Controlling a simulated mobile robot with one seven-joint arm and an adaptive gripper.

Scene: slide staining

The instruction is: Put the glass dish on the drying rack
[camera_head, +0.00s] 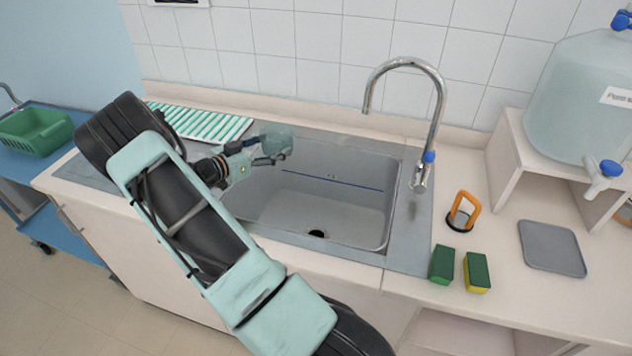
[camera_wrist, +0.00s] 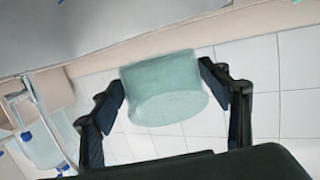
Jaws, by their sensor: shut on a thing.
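The glass dish (camera_head: 277,138) is a small pale green, see-through round vessel. It is held in the air over the back left part of the sink. My gripper (camera_head: 272,147) is shut on it, with one finger on each side. In the wrist view the dish (camera_wrist: 164,88) sits between the two dark fingers of my gripper (camera_wrist: 165,85). The drying rack (camera_head: 200,122) is a flat white and green slatted rack on the counter left of the sink, against the back wall. My arm hides part of its left and front. The dish is to the right of the rack and apart from it.
The grey sink (camera_head: 335,205) is empty, with a tall curved faucet (camera_head: 437,110) at its right. A large water container (camera_head: 580,100) stands on a shelf at the far right.

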